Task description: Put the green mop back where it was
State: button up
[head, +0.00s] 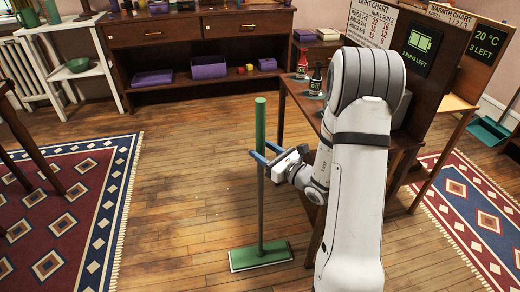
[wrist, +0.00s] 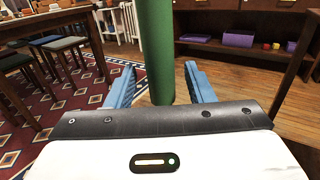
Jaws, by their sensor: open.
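The green mop (head: 260,128) stands upright on the wooden floor, with a green upper handle, a grey lower pole and a flat green head (head: 260,255). My gripper (head: 262,158) is open with its blue fingers at the pole, below the green handle part. In the wrist view the green handle (wrist: 156,50) rises between and just beyond the two open fingers (wrist: 158,85). I cannot tell whether a finger touches it.
A wooden desk (head: 300,97) with bottles and sign boards stands at right, partly behind my arm. A dark cabinet (head: 160,62) with purple boxes lines the back. Patterned rugs lie left (head: 60,200) and right (head: 470,215). The floor left of the mop is clear.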

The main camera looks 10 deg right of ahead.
jog(key=p+v, duration=0.1)
jog(key=v, duration=0.9)
jog(key=s+a+r+n+g+y, duration=0.2)
jog(key=s+a+r+n+g, duration=0.2)
jog(key=s+a+n+g, duration=1.2)
jog(key=s+d+r+n+t+h, duration=0.1)
jog(key=s+d+r+n+h, duration=0.1)
jog(key=d+n+h, duration=0.7)
jog(key=r+n+h, duration=0.1)
jog(key=n+h, duration=0.2)
jog(key=n, duration=0.1)
jog(key=shift+s+t, duration=0.3)
jog(key=shift+t, duration=0.1)
jog(key=shift+d, duration=0.15)
notch_tip(320, 180, up, 27)
jog(key=t+p, duration=0.1)
jog(key=p, duration=2.3)
jog(key=shift+s, duration=0.15)
